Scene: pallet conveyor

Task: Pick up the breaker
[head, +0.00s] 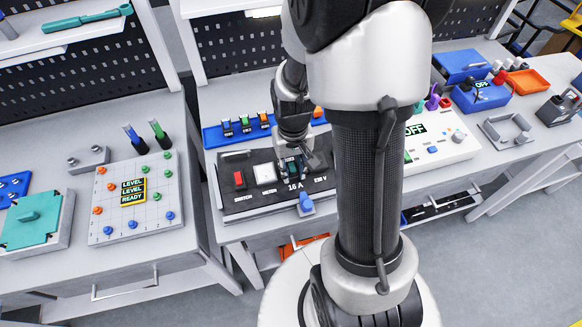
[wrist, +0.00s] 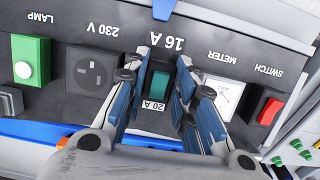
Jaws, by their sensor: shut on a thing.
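The breaker (wrist: 157,84) is a dark block with a green-teal face and a "20 A" label. It stands in the dark test panel (wrist: 60,78) at the spot marked "16 A", between the meter and the 230 V socket. My gripper (wrist: 159,80) points down at the panel with one finger on each side of the breaker, shut on it. In the head view my gripper (head: 291,170) is over the right part of the panel and hides most of the breaker. Whether the breaker is still fully seated cannot be told.
A blue rail (head: 214,136) with several other breakers stands behind the panel. A red switch (wrist: 269,111), a white meter (wrist: 221,98) and a green lamp block (wrist: 30,60) flank the breaker. A blue knob (head: 306,203) sits at the panel's front edge.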

